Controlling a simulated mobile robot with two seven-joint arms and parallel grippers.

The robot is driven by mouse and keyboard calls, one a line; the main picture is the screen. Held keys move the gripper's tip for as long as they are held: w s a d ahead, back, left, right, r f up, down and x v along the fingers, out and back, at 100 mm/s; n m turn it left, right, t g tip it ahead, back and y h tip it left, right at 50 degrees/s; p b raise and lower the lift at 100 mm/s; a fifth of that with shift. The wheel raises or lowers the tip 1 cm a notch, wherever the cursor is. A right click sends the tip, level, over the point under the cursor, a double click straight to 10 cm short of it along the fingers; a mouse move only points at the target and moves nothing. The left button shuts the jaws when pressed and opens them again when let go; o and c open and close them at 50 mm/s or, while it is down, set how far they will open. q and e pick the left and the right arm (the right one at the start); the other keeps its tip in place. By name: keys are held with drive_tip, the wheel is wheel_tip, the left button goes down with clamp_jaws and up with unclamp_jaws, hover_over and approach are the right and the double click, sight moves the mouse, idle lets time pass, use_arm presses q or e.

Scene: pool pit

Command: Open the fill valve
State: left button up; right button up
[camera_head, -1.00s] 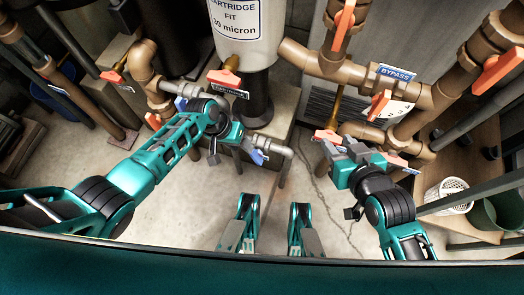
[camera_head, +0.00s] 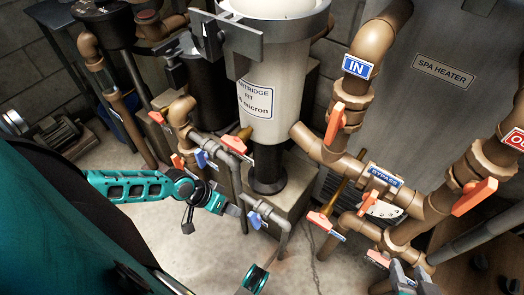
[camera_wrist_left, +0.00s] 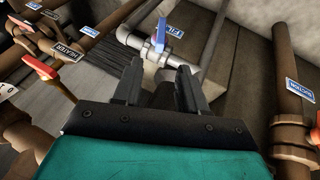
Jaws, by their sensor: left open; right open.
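The fill valve has a blue lever handle on a light grey pipe, with a blue label beside it. In the left wrist view this blue handle (camera_wrist_left: 161,36) stands beyond my fingertips, a little above the gap between them. In the head view the blue handle (camera_head: 255,220) is low in the middle. My left gripper (camera_head: 236,210) is just left of it; its two fingers (camera_wrist_left: 158,82) are apart with nothing between them. They look apart from the handle. My right gripper (camera_head: 416,276) is at the bottom right, partly cut off by the frame, and looks empty.
Another blue handle (camera_head: 201,158) sits on a grey pipe above my left gripper. Orange-handled valves and brown pipes crowd the right, near the bypass label (camera_head: 384,176). A white cartridge filter (camera_head: 268,75) stands in the middle. Bare floor (camera_head: 190,245) shows below my left arm.

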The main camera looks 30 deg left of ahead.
sight(249, 217)
use_arm(q)
drive_tip(key=b+x, duration=0.5)
drive_tip(key=x, duration=0.6)
drive_tip(key=shift+f, duration=0.35)
drive_tip(key=shift+w+d+f+b, duration=0.25)
drive_tip(key=shift+w+f+b, duration=0.1)
drive_tip(key=shift+f, duration=0.1)
drive_tip(key=shift+s, duration=0.1)
